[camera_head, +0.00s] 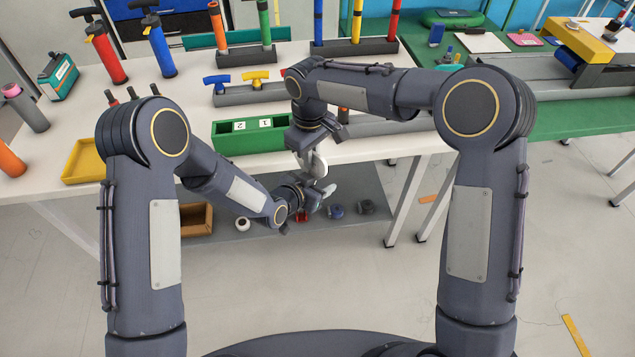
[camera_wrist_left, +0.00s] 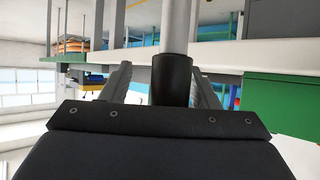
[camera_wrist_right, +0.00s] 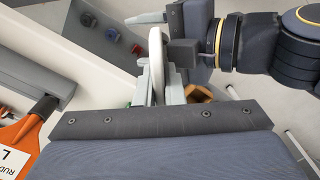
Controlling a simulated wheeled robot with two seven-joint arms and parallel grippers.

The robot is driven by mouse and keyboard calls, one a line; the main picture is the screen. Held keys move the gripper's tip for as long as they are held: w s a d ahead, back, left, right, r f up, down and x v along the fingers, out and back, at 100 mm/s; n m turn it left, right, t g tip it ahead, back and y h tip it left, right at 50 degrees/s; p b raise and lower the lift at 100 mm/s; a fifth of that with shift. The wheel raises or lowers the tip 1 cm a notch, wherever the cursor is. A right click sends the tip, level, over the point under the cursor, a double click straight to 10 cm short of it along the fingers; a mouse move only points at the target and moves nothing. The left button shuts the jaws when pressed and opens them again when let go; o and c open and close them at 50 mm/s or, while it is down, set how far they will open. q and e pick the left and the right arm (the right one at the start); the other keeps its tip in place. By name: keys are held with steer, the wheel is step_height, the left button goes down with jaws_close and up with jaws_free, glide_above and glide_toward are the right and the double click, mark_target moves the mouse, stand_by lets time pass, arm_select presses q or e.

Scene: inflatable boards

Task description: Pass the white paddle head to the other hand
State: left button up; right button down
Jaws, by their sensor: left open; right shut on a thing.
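The white paddle head (camera_head: 320,165) is in the air in front of the table's near edge, small and partly hidden in the head view. In the right wrist view the white paddle head (camera_wrist_right: 157,55) shows as a rounded, edge-on piece. My right gripper (camera_wrist_right: 158,90) is shut on it from above. My left gripper (camera_head: 322,194) is open, just below and close to the right gripper. In the left wrist view a pale shaft with a black collar (camera_wrist_left: 172,78) stands between the left fingers; I cannot tell whether they touch it.
A green tray (camera_head: 248,138) marked 1 and 2 sits at the table's near edge, behind the grippers. A yellow tray (camera_head: 84,160) and several pumps (camera_head: 105,55) stand at the left. A lower shelf holds a wooden box (camera_head: 196,219) and several small parts.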

arm_select(q)
steer(key=shift+d, duration=0.1)
steer(key=c, duration=1.1)
arm_select(e)
steer(key=c, duration=1.5)
jaws_free()
steer(key=shift+o, duration=0.2)
steer(key=shift+r, duration=0.1)
